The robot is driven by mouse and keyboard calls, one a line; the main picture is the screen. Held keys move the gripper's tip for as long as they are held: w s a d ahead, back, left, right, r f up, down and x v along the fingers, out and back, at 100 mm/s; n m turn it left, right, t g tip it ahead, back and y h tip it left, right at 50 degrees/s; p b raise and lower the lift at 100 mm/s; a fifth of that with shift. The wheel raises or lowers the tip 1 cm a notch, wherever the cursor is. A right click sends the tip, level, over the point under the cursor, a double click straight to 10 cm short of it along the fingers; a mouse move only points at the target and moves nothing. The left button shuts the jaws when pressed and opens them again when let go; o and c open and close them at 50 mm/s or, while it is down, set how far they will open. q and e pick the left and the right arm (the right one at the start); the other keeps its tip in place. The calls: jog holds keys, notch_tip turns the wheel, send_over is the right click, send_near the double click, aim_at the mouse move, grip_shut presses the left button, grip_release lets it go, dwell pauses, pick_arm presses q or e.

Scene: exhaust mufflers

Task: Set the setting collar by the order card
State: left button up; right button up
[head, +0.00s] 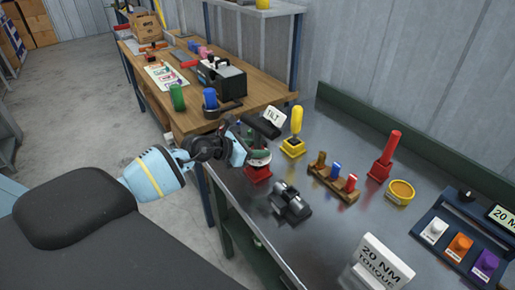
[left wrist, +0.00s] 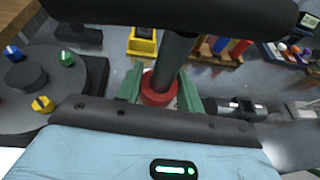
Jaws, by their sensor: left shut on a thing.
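My left gripper (head: 258,154) is at the left end of the metal table, over a red part (head: 258,174). In the left wrist view its green fingers (left wrist: 159,92) stand on either side of a red collar (left wrist: 158,98) around a dark upright shaft (left wrist: 176,58). The gripper is shut on this collar, though the exact contact is partly hidden. A black bar crosses above the shaft. A white card (head: 383,262) reading "20 NM TORQUE" stands at the front of the table. My right gripper is not in view.
A "TILT" sign (head: 272,115) and a yellow-handled tool (head: 296,122) stand behind the gripper. A black clamp-like fixture (head: 289,203) is close in front. A plug rack (head: 330,182), red tool (head: 383,162) and button panel (head: 448,232) stand right. A knobbed disc (left wrist: 30,110) shows beside the shaft.

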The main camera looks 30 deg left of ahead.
pick_arm(q)
jog(key=shift+r, duration=0.1)
dwell(0.6)
jog(key=o, duration=1)
jog(key=v, duration=0.7)
jog(key=shift+s+a, duration=0.2)
jog(key=shift+s, duration=0.15)
jog(key=shift+r, duration=0.15)
